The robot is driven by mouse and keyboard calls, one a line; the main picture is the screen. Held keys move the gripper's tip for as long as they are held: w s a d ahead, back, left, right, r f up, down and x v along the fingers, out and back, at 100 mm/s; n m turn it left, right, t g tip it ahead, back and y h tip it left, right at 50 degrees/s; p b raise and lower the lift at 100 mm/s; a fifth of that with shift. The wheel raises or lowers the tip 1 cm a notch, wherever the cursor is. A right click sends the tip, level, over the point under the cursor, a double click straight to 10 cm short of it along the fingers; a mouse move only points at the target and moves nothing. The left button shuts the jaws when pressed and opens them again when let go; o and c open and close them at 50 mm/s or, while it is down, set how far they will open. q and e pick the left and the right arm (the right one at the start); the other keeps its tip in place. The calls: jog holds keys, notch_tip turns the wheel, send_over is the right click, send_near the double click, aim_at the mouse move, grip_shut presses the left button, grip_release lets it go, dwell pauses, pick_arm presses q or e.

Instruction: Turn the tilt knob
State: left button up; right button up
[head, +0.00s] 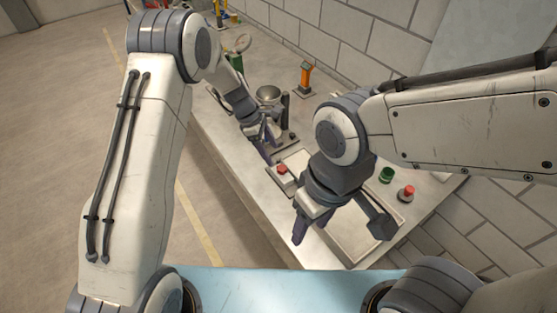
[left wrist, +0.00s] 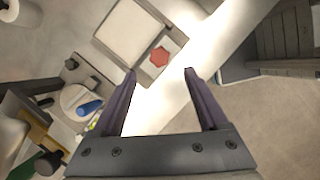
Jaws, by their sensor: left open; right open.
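A red hexagonal knob (left wrist: 160,56) sits on the corner of a pale square-panelled unit (left wrist: 127,32) in the left wrist view. It is just beyond and between my left fingertips, not gripped. In the head view a red knob (head: 282,169) sits on the bench beside my left gripper (head: 268,143). My left gripper is open and empty, and also shows in the left wrist view (left wrist: 160,72). My right gripper (head: 338,222) is open and empty above a shallow pale tray (head: 384,246). No label shows which control is the tilt knob.
A red button (head: 407,191) and a green cylinder (head: 387,175) stand at the bench's right. A metal bowl (head: 268,93) and an orange-and-black device (head: 305,78) stand behind my left gripper. A block wall backs the bench (head: 213,141). Open floor lies left.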

aim_at(281, 168)
pick_arm(q)
jog(key=p+x, duration=0.1)
jog(key=x, duration=0.4)
jog(key=shift+s+d+f+p, duration=0.1)
jog(key=shift+d+f+p, duration=0.05)
jog(key=shift+f+p, duration=0.25)
jog(key=shift+d+f, duration=0.2)
jog(key=shift+f, duration=0.35)
grip_shut()
